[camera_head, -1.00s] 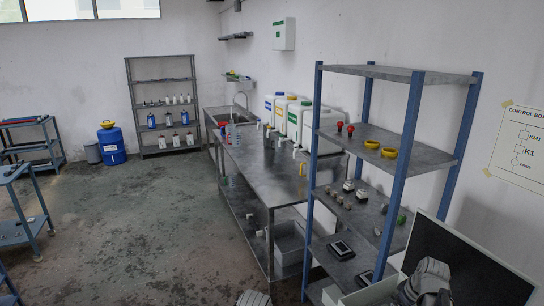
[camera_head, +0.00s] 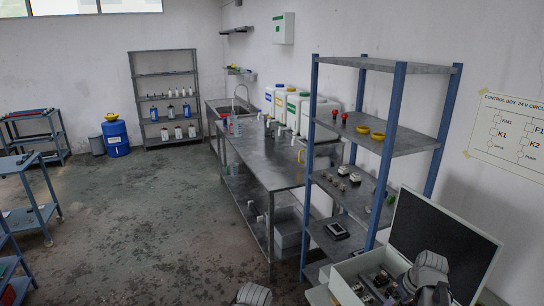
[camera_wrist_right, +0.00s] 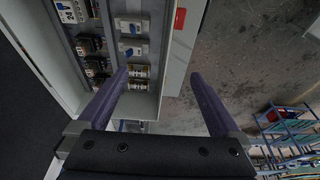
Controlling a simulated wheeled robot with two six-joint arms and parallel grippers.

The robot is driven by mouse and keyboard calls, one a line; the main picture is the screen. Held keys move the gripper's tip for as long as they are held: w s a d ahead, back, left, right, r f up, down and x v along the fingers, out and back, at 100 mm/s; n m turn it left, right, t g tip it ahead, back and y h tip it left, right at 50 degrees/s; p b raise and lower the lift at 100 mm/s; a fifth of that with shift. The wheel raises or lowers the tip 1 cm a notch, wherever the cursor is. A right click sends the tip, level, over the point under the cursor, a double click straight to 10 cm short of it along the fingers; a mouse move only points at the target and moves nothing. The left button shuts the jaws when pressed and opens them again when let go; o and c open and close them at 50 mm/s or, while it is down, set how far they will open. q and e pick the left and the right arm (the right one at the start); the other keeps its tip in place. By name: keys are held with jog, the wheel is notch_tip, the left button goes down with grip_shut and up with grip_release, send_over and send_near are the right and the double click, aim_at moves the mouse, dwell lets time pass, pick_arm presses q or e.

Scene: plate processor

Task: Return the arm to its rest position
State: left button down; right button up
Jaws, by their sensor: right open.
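My right arm (camera_head: 430,272) shows at the bottom right of the head view, in front of the open control box (camera_head: 346,283). In the right wrist view my right gripper (camera_wrist_right: 161,76) has its two purple fingers wide apart with nothing held between them. The control box (camera_wrist_right: 171,70) lies beyond the fingers, with its side wall seen between them. Rows of electrical parts (camera_wrist_right: 130,40) sit inside it. I cannot tell how far the fingertips are from the box. A small part of my left arm shows at the bottom centre of the head view; its gripper is out of sight.
The box's dark raised lid (camera_head: 445,240) stands at the right. A blue-post shelf (camera_head: 385,150) with buttons and switches stands behind the box. A long steel bench (camera_head: 265,165) runs along the wall. Open floor (camera_head: 150,225) lies left; blue carts (camera_head: 35,205) stand at the far left.

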jog(key=s+a+f+g+b, duration=0.1)
jog(key=s+a+f+b, duration=0.2)
jog(key=a, duration=0.7)
jog(key=s+a+f+g+h+b, duration=0.1)
jog(key=s+a+f+b, duration=0.2)
jog(key=s+a, duration=0.3)
jog(key=s+a+f+g+h+b, duration=0.1)
jog(key=s+a+f+b, duration=0.2)
jog(key=a, duration=1.2)
jog(key=shift+s+a+f+m+b, duration=0.15)
jog(key=shift+s+f+m+b, duration=0.2)
jog(key=shift+s+f, duration=0.55)
jog(key=shift+c, duration=0.2)
